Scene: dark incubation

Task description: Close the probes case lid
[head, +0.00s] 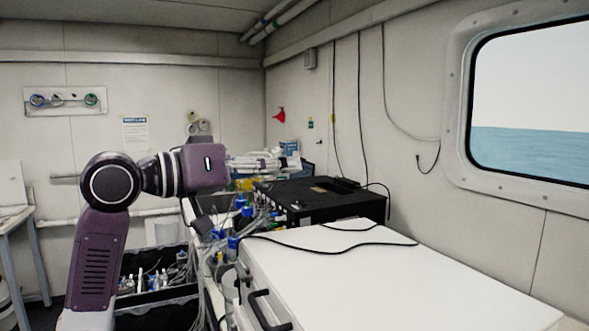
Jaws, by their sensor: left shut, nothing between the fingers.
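My left gripper (268,162) is shut and empty. It points right from my purple arm, at about the height of the top of the black box-shaped unit (325,201), near its far left end. I cannot tell whether it touches anything. An open black case (160,309) with several small bottles and probe-like items in it is low at the left, partly behind my arm; it may be the probes case. I cannot clearly make out its lid. My right gripper is not in view.
A white chest (400,285) with a black handle fills the lower right, a loose black cable across its top. Tangled cables and blue connectors (240,208) crowd its left side. A window (530,100) is in the right wall. A small table (18,222) stands far left.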

